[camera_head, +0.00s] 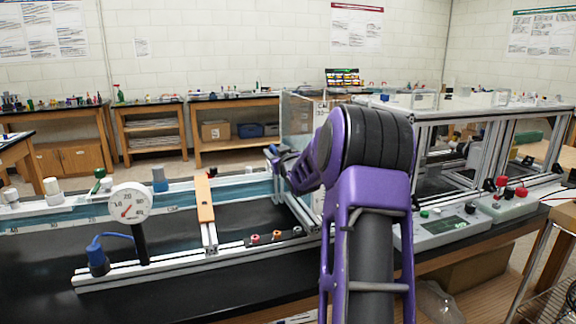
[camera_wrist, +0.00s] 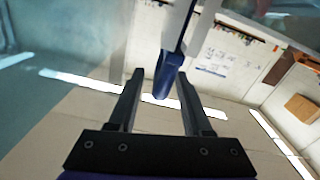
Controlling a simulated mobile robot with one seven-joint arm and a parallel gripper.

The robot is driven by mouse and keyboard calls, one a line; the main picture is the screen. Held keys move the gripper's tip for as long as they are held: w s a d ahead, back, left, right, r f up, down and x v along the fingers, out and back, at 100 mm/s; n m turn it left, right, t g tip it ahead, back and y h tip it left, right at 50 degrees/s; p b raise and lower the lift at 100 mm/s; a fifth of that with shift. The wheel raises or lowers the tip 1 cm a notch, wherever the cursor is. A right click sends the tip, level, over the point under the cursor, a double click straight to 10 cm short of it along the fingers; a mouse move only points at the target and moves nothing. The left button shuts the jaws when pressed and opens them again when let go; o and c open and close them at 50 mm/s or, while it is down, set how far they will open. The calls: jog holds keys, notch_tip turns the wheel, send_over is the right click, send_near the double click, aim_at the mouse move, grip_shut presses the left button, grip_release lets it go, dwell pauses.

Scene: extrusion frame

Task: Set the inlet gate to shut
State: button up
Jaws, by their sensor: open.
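In the wrist view, a dark blue handle (camera_wrist: 167,78) on a pale upright bar hangs down between the fingertips of my open gripper (camera_wrist: 160,74). I see a gap on both sides of it and cannot tell whether a finger touches it. It looks like the inlet gate's handle, but no label is readable. In the head view, my purple arm reaches forward to the clear-panelled end (camera_head: 297,112) of the water channel. The gate's setting cannot be read.
An aluminium frame (camera_head: 420,150) and grey control boxes (camera_head: 440,227) stand to the right of my arm.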

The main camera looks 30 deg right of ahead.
jog(key=v, duration=1.4)
